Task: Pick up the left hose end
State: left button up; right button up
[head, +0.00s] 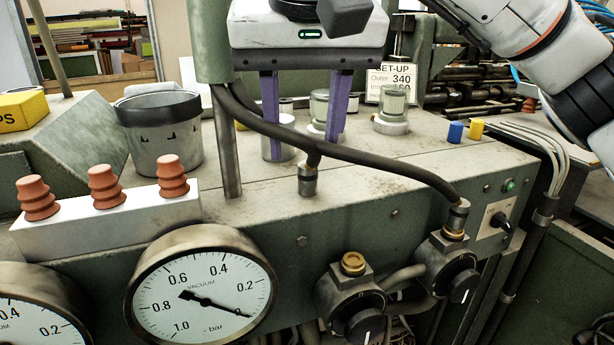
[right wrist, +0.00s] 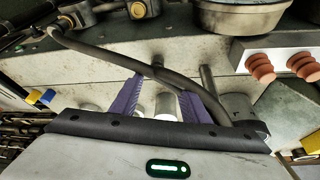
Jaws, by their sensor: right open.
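The left hose end (head: 308,180) is a short metal fitting on a dark hose (head: 312,152). It hangs or stands over the grey-green machine top, near its front edge; I cannot tell whether it touches. My right gripper (head: 304,143) is open above the machine top. Its two purple fingers point down, behind the hoses in the head view, and nothing is clasped between them. In the right wrist view the open fingers (right wrist: 160,88) show with the dark hose (right wrist: 185,82) crossing by their tips. My left gripper is out of view.
The longer hose ends in a fitting (head: 457,218) on the right valve (head: 450,270). The left valve has a bare brass port (head: 353,263). A post (head: 228,150), a grey pot (head: 160,130), orange suction cups (head: 105,187) and a vacuum gauge (head: 203,292) stand to the left.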

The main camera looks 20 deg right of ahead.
aim_at(308, 163)
jog(key=x, duration=0.4)
jog(key=shift+d, duration=0.45)
jog(key=shift+w+f, duration=0.25)
jog(key=shift+f, duration=0.35)
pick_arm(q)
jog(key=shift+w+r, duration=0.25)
pick_arm(e)
jog(key=shift+c, duration=1.2)
grip_shut()
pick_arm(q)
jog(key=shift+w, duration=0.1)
pick_arm(e)
jog(key=shift+r, duration=0.1)
